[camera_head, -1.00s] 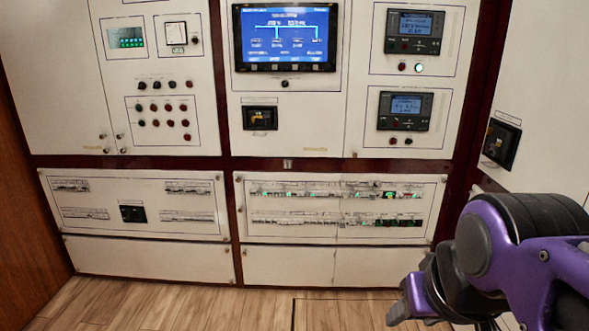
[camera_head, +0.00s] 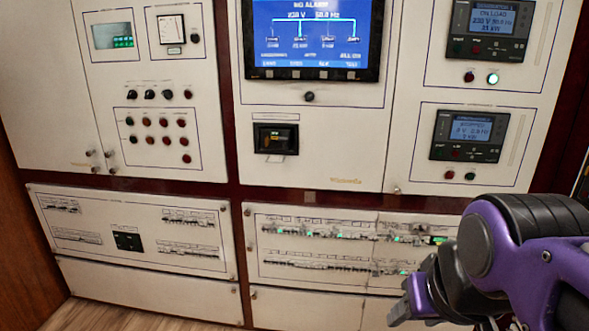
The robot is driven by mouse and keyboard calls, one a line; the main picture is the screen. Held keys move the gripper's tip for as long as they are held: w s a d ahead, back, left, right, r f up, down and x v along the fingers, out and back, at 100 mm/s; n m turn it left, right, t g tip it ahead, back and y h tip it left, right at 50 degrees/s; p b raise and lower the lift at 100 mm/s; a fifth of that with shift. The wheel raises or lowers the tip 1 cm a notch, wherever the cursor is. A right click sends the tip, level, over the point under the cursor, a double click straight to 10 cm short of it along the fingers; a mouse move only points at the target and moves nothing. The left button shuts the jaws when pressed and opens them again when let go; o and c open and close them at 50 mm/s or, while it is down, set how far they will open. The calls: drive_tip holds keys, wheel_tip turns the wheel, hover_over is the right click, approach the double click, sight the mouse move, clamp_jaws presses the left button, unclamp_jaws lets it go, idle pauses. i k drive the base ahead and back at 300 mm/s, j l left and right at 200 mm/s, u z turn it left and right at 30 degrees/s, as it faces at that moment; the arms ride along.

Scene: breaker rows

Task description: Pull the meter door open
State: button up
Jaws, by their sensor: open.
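The door looks shut, flush with the cabinet front. My gripper (camera_head: 408,302) is at the lower right, in front of the lower breaker panel and far from these knobs. It is open and empty, with its fingers only partly in view.
A blue screen (camera_head: 312,35) and two dark controller units (camera_head: 468,135) fill the upper middle and right panels. Below are breaker panels (camera_head: 130,235) and blank white panels (camera_head: 150,290). A wooden wall (camera_head: 25,250) stands at the left, with little wooden floor visible.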

sight(164, 55)
drive_tip(key=i+u, duration=0.8)
drive_tip(key=u, duration=0.2)
drive_tip(key=i+j+u, duration=0.1)
drive_tip(key=u, duration=0.3)
drive_tip(key=i+u, duration=0.35)
drive_tip(key=i+l+u, duration=0.1)
drive_tip(key=u, duration=0.3)
drive_tip(key=i+j, duration=0.1)
drive_tip(key=i, duration=0.45)
drive_tip(key=i+j+z, duration=0.1)
drive_tip(key=i, duration=0.45)
drive_tip(key=i+z, duration=0.1)
drive_tip(key=z, duration=0.2)
drive_tip(key=i+z, duration=0.1)
drive_tip(key=z, duration=0.15)
drive_tip(key=i+j, duration=0.35)
drive_tip(key=i+j+u, duration=0.05)
